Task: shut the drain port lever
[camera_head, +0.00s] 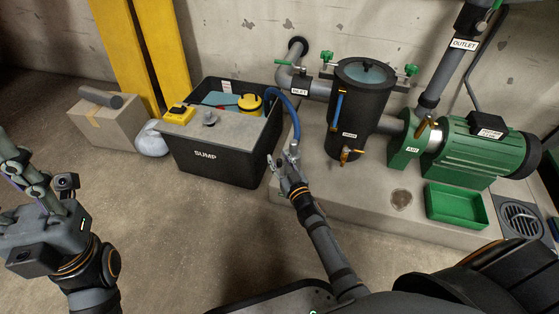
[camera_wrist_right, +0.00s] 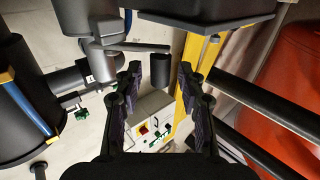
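The drain port lever (camera_head: 352,151) is a small orange-brass handle on a valve low on the front of the dark strainer pot (camera_head: 362,105). It points sideways to the right. A blue upright bar (camera_head: 337,110) runs along the pot. My right gripper (camera_head: 284,163) is left of the lever, apart from it, by the sump box's right corner. In the right wrist view its two fingers (camera_wrist_right: 158,95) are spread with nothing between them; the pot (camera_wrist_right: 22,105) stands at the left. My left gripper (camera_head: 12,165) is at the left edge, partly cut off; its opening is unclear.
The black sump box (camera_head: 215,168) stands left of my right gripper, with a blue hose (camera_head: 285,103) over its rim. A green pump (camera_head: 470,150), green tray (camera_head: 455,206) and floor drain (camera_head: 522,220) are at the right. A cardboard box (camera_head: 108,125) is far left. The front floor is clear.

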